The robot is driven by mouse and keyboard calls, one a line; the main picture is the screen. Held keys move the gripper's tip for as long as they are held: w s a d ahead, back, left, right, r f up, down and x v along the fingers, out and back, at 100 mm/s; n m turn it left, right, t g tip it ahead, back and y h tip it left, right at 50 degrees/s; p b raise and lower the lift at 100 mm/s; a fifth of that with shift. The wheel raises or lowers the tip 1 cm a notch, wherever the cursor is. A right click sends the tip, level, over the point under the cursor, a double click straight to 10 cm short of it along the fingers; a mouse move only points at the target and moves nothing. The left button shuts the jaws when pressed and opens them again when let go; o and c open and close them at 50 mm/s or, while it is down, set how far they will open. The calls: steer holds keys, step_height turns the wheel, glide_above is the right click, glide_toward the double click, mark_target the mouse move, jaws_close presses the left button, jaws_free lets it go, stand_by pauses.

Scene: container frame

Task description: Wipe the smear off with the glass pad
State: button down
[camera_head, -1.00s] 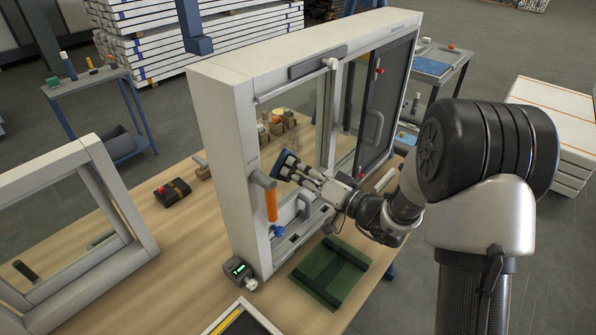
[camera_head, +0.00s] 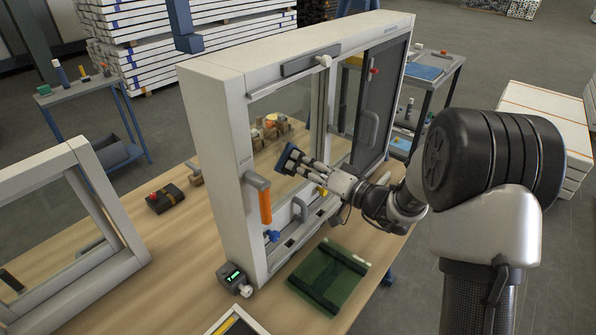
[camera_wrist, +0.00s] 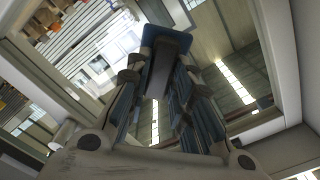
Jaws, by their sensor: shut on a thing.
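My gripper (camera_head: 306,164) is shut on the glass pad (camera_head: 287,158), a dark block with a blue face. The pad is in front of the left glass pane (camera_head: 268,112) of the white window frame, near its lower right part. In the wrist view the pad (camera_wrist: 165,42) sits between the fingertips, tilted toward the glass. I cannot tell whether it touches the pane. I cannot make out the smear in either view; the pad and fingers cover part of the glass.
An orange handle (camera_head: 265,207) juts from the frame's left post. A dark sash with a grey handle (camera_head: 371,128) fills the right side. A green mat (camera_head: 328,276) and a small display box (camera_head: 233,277) lie in front. Another frame (camera_head: 103,205) stands at left.

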steer(key=shift+w+d+r+b, duration=0.4)
steer(key=shift+w+d+r, duration=0.2)
steer(key=shift+w, duration=0.25)
steer(key=shift+w+d+r+b, duration=0.35)
steer(key=shift+w+d+r, duration=0.2)
steer(key=shift+w, duration=0.25)
steer(key=shift+s+a, duration=0.85)
steer(key=shift+s, duration=0.2)
steer(key=shift+s+a, duration=0.8)
steer(key=shift+s, duration=0.25)
steer(key=shift+s+a, duration=0.85)
steer(key=shift+s, duration=0.2)
steer(key=shift+r, duration=1.3)
steer(key=shift+w+d+f, duration=0.1)
steer(key=shift+w+d, duration=0.75)
steer(key=shift+w, duration=0.2)
steer(key=shift+w+d+r, duration=0.1)
steer(key=shift+w+d, duration=0.7)
steer(key=shift+w, duration=0.25)
steer(key=shift+w+d+f, duration=0.1)
steer(key=shift+w+d, duration=0.75)
steer(key=shift+w, duration=0.2)
steer(key=v, duration=0.6)
